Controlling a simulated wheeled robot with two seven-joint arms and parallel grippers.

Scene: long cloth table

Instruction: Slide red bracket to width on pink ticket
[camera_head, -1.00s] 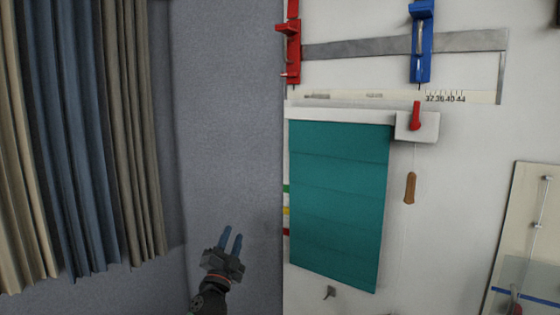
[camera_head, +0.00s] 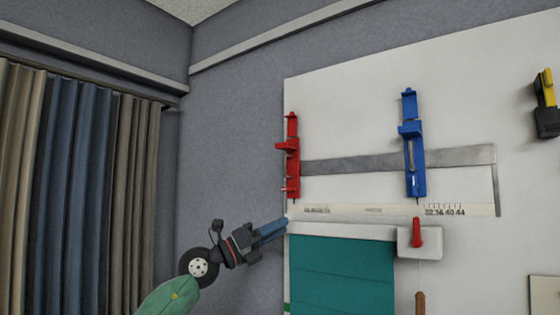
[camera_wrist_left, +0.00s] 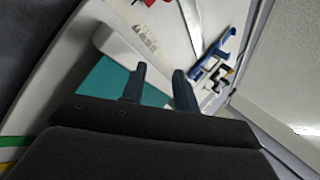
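The red bracket (camera_head: 291,158) is upright at the left end of a grey metal bar on the white board. A bit of red, probably the same bracket, shows at the top of the left wrist view (camera_wrist_left: 150,2). My left gripper (camera_head: 285,225) is below the red bracket, by the board's left edge, apart from it. Its two blue-grey fingers stand apart with nothing between them in the left wrist view (camera_wrist_left: 158,72). I cannot make out a pink ticket. My right gripper is out of view.
A blue bracket (camera_head: 412,145) is further right on the grey bar (camera_head: 350,163), above a pale number strip (camera_head: 360,210). Below hang a teal cloth (camera_head: 342,270) and a box with a red lever (camera_head: 417,233). A yellow-black tool (camera_head: 546,103) is at far right. Curtains (camera_head: 75,185) hang left.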

